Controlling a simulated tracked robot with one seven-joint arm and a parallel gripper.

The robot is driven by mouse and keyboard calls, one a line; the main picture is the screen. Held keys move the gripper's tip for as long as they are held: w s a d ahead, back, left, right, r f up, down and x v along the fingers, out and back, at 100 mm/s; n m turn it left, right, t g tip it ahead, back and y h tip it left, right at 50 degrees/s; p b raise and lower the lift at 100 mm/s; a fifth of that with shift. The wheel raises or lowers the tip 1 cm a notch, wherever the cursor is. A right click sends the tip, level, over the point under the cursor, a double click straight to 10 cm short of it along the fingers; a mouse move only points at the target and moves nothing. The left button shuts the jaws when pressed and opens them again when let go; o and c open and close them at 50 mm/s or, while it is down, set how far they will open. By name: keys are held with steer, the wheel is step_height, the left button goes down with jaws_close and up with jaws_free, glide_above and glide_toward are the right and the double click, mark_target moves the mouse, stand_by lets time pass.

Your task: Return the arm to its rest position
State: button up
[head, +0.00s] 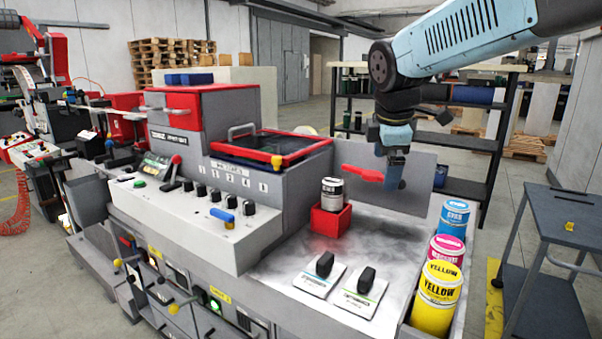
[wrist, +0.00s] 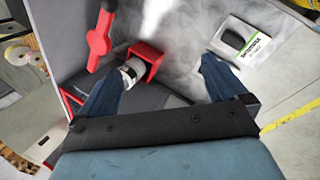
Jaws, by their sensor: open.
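My gripper (head: 394,172) hangs from the blue arm above the right part of the machine's grey top, fingers pointing down. In the wrist view its two dark blue fingers (wrist: 163,84) are spread apart with nothing between them. A small can with a white label (head: 332,192) sits in a red holder (head: 331,219), left of and below my gripper. The can (wrist: 131,71) and the holder (wrist: 147,60) also show in the wrist view, near the left finger. A red lever (head: 362,173) is just left of my gripper in the head view.
Cyan, magenta and yellow ink cans (head: 438,297) stand in a bin along the right edge. Two black knobs on white plates (head: 342,288) sit at the front of the top. A grey upright panel (head: 420,170) stands behind my gripper. A dark cart (head: 565,225) stands at right.

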steer(key=s+d+f+m, duration=0.2)
steer(key=s+m, duration=0.3)
steer(key=m, duration=0.1)
steer(key=s+d+f+m, duration=0.2)
steer(key=s+m, duration=0.3)
steer(key=s, duration=0.1)
steer(key=s+d+f+m+t+y, duration=0.1)
steer(key=s+d+f+m, duration=0.1)
steer(key=s+m, duration=0.4)
steer(key=shift+s+f+m, duration=0.1)
steer(key=shift+s+m, duration=0.05)
steer(key=shift+m, duration=0.15)
